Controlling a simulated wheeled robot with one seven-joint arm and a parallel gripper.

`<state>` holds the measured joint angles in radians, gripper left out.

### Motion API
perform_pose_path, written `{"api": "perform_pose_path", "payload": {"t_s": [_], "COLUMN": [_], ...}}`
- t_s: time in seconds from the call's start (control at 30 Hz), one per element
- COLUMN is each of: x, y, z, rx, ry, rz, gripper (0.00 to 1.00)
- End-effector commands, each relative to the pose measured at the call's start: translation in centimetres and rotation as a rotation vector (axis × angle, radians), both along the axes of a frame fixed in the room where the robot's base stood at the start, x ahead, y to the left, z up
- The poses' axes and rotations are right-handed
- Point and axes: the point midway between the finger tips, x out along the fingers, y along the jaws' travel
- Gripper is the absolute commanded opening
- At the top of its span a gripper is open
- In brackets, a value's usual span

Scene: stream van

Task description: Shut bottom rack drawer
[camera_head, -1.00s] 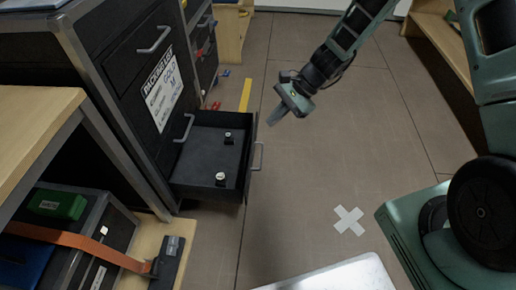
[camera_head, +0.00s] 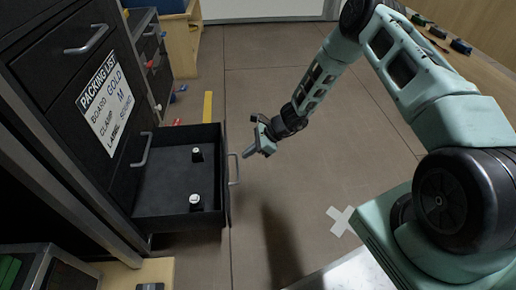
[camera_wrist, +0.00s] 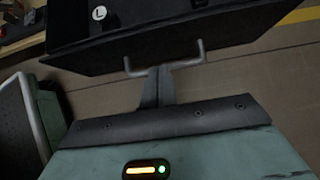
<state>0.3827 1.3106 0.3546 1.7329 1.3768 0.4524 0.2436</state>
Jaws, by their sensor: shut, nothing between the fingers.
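The bottom rack drawer (camera_head: 163,218) is pulled out from the dark rack (camera_head: 58,72) on the left. Two small pieces with white tops (camera_head: 195,201) stand inside it. Its front carries a metal handle (camera_head: 235,169). My gripper (camera_head: 247,154) is shut and empty, just right of the drawer front, near the handle. In the wrist view, the closed fingers (camera_wrist: 158,86) point at the handle (camera_wrist: 165,66) and overlap its middle. I cannot tell whether they touch it. The drawer above (camera_head: 143,150) appears shut.
A packing list sign (camera_head: 108,103) is on the rack. A yellow floor strip (camera_head: 208,106) lies behind the drawer. The floor right of the drawer is clear, with a white cross (camera_head: 341,220). A wooden bench (camera_head: 470,68) stands at the right.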

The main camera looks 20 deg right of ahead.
Motion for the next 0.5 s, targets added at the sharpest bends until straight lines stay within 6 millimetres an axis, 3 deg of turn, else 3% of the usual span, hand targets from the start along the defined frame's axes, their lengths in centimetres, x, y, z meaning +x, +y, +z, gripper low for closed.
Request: {"api": "perform_pose_path", "payload": {"t_s": [0.07, 0.3, 0.5], "x": [0.3, 1.3, 1.6], "y": [1.2, 4.1, 4.8], "z": [-1.6, -1.2, -1.0], "rx": [0.0, -0.001, 0.0], "ry": [0.001, -0.002, -0.001], "rz": [0.004, 0.002, 0.001], "gripper": [0.0, 0.0, 0.0]}}
